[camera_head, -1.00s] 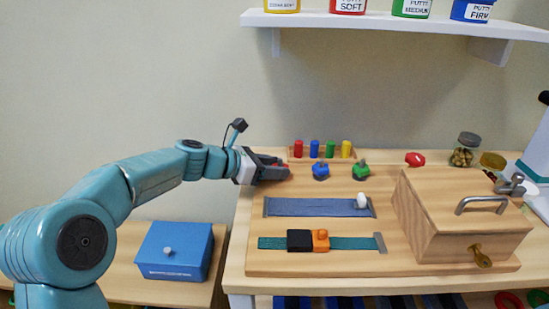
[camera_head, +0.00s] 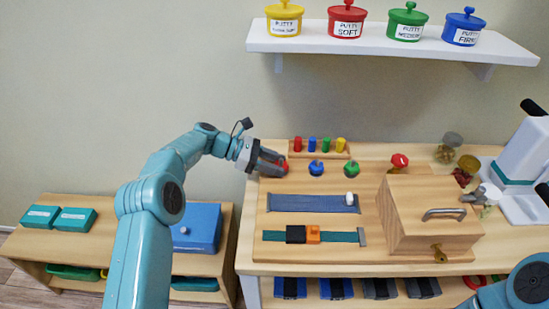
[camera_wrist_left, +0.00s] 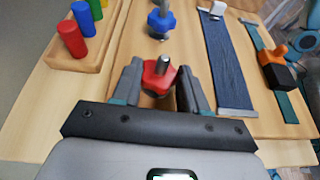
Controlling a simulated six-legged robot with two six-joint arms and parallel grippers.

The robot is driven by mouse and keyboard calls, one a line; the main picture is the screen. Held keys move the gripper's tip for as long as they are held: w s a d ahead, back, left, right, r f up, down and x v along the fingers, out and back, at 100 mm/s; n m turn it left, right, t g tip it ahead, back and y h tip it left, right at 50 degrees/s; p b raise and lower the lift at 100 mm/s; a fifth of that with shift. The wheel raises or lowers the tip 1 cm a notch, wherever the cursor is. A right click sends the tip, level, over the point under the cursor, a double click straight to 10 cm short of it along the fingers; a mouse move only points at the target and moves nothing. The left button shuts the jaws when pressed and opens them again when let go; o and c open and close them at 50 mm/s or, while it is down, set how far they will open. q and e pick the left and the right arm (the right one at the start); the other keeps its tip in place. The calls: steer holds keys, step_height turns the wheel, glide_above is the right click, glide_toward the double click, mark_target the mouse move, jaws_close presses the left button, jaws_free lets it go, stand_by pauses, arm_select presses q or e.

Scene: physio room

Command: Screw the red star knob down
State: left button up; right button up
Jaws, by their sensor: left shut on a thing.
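The red star knob (camera_wrist_left: 160,76) sits on an upright metal threaded stud at the board's back left corner. The stud's end sticks up through the knob. My left gripper (camera_head: 277,165) is shut on the knob, with one finger on each side in the left wrist view (camera_wrist_left: 159,82). In the head view the gripper mostly hides the knob. A blue star knob (camera_head: 316,168) and a green one (camera_head: 350,168) stand on studs to its right. My right gripper is out of view.
A rack of coloured pegs (camera_head: 320,155) stands just behind the knobs. A blue strap (camera_head: 312,202), a buckled strap and a wooden box (camera_head: 430,220) lie in front and to the right. A red-topped item (camera_head: 399,161) stands behind the box. A shelf (camera_head: 390,45) with putty pots hangs above.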

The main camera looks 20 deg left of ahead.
arm_select(q)
steer(key=shift+w+r, duration=0.1)
steer(key=shift+r, duration=0.2)
steer(key=o, duration=1.1)
steer(key=shift+d, duration=0.1)
steer(key=shift+c, duration=0.2)
steer(key=shift+f, duration=0.1)
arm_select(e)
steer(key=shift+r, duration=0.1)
